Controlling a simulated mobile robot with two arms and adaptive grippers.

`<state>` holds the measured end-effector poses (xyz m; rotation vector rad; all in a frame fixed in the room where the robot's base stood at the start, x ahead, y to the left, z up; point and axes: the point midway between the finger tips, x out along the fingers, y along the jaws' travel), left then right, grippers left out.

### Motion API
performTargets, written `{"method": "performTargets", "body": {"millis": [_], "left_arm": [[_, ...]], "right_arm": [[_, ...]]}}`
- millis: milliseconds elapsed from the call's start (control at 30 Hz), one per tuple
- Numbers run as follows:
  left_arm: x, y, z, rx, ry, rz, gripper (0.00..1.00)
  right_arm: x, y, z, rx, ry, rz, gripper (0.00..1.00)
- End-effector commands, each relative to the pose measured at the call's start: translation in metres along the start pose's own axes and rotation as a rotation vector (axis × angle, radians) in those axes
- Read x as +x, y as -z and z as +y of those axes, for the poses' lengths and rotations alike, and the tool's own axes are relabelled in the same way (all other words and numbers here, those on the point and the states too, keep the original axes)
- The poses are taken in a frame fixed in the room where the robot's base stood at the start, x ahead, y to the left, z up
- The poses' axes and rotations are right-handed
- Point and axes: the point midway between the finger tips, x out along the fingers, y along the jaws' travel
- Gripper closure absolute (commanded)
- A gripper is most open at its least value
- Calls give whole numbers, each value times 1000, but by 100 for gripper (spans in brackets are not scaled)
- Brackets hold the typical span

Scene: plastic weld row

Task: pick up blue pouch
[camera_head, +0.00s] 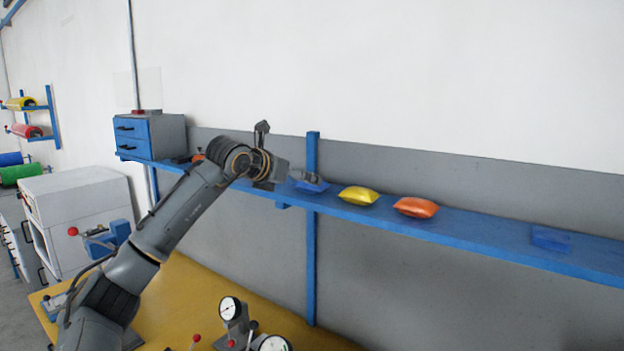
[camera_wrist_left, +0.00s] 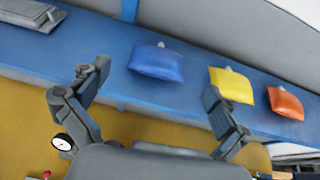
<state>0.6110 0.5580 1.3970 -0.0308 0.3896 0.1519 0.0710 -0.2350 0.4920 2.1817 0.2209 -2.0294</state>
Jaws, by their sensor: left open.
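The blue pouch (camera_head: 314,188) lies on the blue wall shelf, partly hidden behind my left gripper in the head view. It shows whole in the left wrist view (camera_wrist_left: 157,64), plump, beyond the fingertips and between their lines. My left gripper (camera_head: 303,176) is in front of the shelf at the pouch's left side. In the left wrist view the left gripper (camera_wrist_left: 153,82) has its two fingers spread wide with nothing between them. I cannot tell whether a finger touches the pouch. My right gripper is not in view.
A yellow pouch (camera_head: 358,196) and an orange pouch (camera_head: 416,207) lie right of the blue one on the shelf (camera_head: 480,229). A flat blue piece (camera_head: 551,239) is farther right. A blue-fronted drawer box (camera_head: 150,135) stands left. Gauges (camera_head: 230,309) stand on the yellow table below.

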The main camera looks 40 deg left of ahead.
Motion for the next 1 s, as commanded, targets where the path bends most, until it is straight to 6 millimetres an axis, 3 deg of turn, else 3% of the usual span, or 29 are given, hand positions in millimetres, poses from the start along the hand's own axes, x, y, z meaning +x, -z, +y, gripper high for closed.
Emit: {"method": "performTargets", "body": {"millis": [167,433,600,867,900,1000], "left_arm": [[15,0,-1,1,1,1,0],[42,-6,-1,-1,2,3,0],[63,-4,0,-1,1,2,0],[68,-2,0,2,0,-1,0],[68,-2,0,2,0,-1,2],[68,-2,0,1,0,-1,22]], "right_arm": [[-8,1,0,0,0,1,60],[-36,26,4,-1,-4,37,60],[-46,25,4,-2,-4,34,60],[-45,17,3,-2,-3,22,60],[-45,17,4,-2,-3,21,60],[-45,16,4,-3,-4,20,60]]}}
